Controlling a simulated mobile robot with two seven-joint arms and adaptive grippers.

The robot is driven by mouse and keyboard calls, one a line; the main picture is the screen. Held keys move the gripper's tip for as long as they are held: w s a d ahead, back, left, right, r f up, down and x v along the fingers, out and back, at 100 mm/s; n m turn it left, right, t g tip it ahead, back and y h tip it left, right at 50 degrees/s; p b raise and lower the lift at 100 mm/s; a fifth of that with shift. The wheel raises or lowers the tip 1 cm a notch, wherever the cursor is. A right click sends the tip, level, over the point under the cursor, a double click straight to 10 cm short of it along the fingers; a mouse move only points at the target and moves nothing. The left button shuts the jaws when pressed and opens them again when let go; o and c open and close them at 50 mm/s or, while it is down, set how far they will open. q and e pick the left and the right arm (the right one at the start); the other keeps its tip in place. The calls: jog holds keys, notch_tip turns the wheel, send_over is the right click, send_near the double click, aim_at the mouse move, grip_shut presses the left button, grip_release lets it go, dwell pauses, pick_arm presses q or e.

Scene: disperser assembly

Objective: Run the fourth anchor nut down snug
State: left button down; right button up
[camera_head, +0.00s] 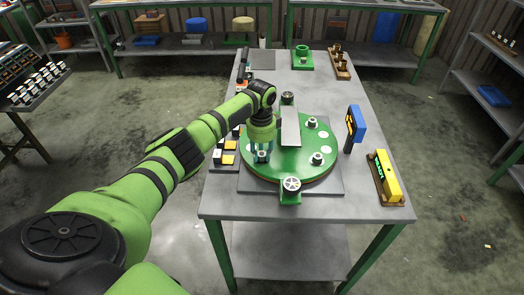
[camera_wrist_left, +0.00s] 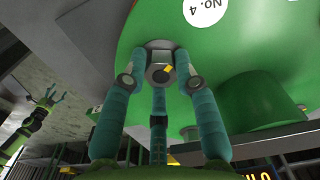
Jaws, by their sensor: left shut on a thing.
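The round green plate (camera_head: 290,165) lies on a grey square base on the table. My left gripper (camera_head: 262,154) points down at the plate's left front part. Its teal fingers are closed around a grey anchor nut (camera_wrist_left: 160,73) with a yellow mark, which sits at the plate surface. A white "No. 4" label (camera_wrist_left: 206,10) is beside it in the left wrist view. Other nuts stand on the plate at the right rear (camera_head: 311,123) and right front (camera_head: 317,158). My right gripper (camera_wrist_left: 52,97) shows small in the left wrist view, fingers spread, away from the plate.
A grey upright block (camera_head: 290,127) stands close right of my left gripper. A green bracket (camera_head: 290,196) with a round knob is at the front. A blue-backed device (camera_head: 356,125) and a yellow device (camera_head: 387,178) stand right.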

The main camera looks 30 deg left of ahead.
pick_arm(q)
jog(key=m, duration=0.4)
jog(key=shift+s+a+f+m, duration=0.25)
jog(key=shift+a+m, duration=0.05)
jog(key=shift+w+r+m, duration=0.1)
jog(key=shift+r+m, duration=0.05)
jog(key=shift+m, duration=2.15)
jog(key=shift+w, duration=0.1)
jog(key=c, duration=1)
grip_release()
jog(key=shift+a, duration=0.1)
jog(key=shift+o, duration=0.2)
